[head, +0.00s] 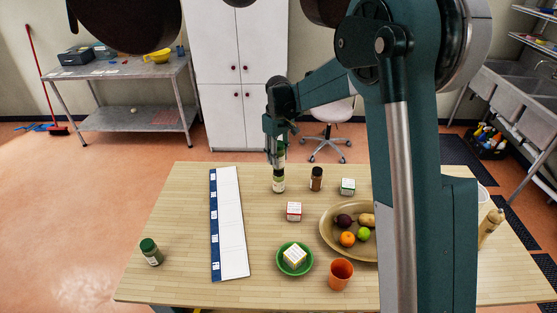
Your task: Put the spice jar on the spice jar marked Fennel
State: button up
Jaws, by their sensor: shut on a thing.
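My gripper (274,150) is over the back middle of the wooden table, pointing down. It is shut on a small spice jar (281,152), which its fingers partly hide. Directly below is an upright spice jar (279,185) with a dark lid and a pale label. The held jar is in line above it, but I cannot tell whether they touch. Another spice jar (150,252) with a green lid stands at the front left. A brown jar with a dark lid (316,178) stands just right of the lower jar. No label is readable, so I cannot tell which is Fennel.
A white and blue board (230,225) lies left of centre. A red-white box (294,211), green-white box (347,186), green bowl (283,268) holding a box, orange cup (340,273) and fruit tray (329,236) are around. My arm hides part of the right side.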

aim_at(279, 143)
jog(key=shift+f, duration=0.75)
jog(key=shift+f, duration=0.15)
jog(key=o, duration=1)
jog(key=shift+r, duration=3.95)
